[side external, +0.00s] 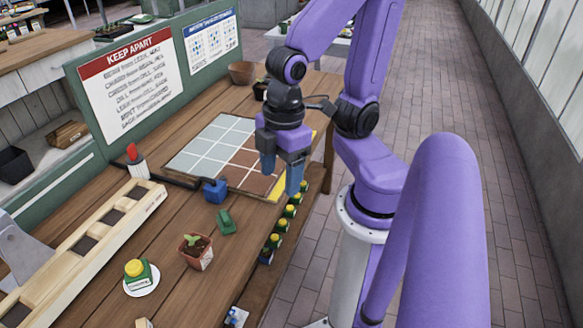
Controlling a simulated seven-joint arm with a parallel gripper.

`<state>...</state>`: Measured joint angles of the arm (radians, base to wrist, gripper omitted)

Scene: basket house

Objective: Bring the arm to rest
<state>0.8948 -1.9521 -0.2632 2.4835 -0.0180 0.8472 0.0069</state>
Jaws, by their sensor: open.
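My gripper (281,178) hangs from the purple arm above the right front corner of the grid board (215,150). Its two blue-tipped fingers point down and stand apart, with nothing seen between them. The gripper looks clear of the objects on the wooden bench (188,222). Part of the grid board and its yellow edge is hidden behind the gripper.
A blue block (215,190), a green piece (226,222), a potted seedling (196,251) and a yellow-topped item (139,271) on a white saucer stand nearby. A long wooden planter (85,245) lies left. Several yellow-topped bottles (274,241) line the bench's right side.

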